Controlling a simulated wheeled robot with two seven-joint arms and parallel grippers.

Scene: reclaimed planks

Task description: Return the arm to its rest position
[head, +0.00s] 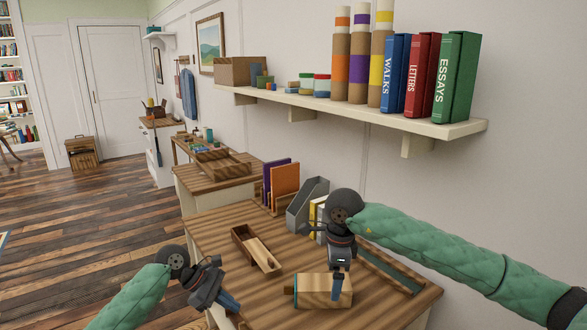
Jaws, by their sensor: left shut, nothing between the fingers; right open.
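My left arm comes in from the lower left in a green padded sleeve. Its gripper (230,303) is shut and empty, held near the table's front left edge. My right arm, also in a green sleeve, reaches in from the right. Its gripper (338,290) is open and points down at a light wooden block-like piece (312,291) on the wooden table (215,232). The fingers overlap this piece in the picture; I cannot tell whether they touch it.
An open wooden box (243,236) with a light wooden piece lies on the table. A grey file holder (305,200) and orange book (284,186) stand behind. A wall shelf (440,127) carries books and tubes above my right arm.

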